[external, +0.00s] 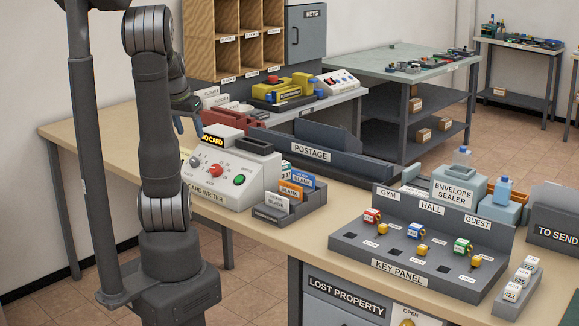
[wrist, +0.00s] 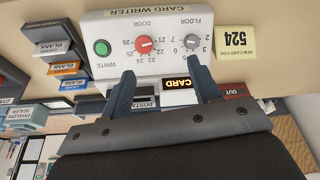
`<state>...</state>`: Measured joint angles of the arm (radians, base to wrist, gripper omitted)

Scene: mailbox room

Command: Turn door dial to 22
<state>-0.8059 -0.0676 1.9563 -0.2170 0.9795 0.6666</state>
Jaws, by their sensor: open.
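The card writer (external: 258,181) is a white box on the long table; it also shows upside down in the wrist view (wrist: 110,66). Its red door dial (wrist: 144,44) sits mid-panel, ringed by numbers that include 22; I cannot surely read its setting. The dial shows small in the external view (external: 215,170). The grey floor dial (wrist: 191,43) and the green write button (wrist: 102,47) flank it. My gripper (wrist: 163,88) is open and empty, its fingers apart over the edge of the card writer and not on the dial. In the external view the arm partly hides it.
A yellow note reading 524 (wrist: 236,40) lies beside the card writer. A rack of blank cards (external: 290,207) stands on its other side. The postage unit (external: 310,152) is behind, and the key panel (external: 413,265) is to the right.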

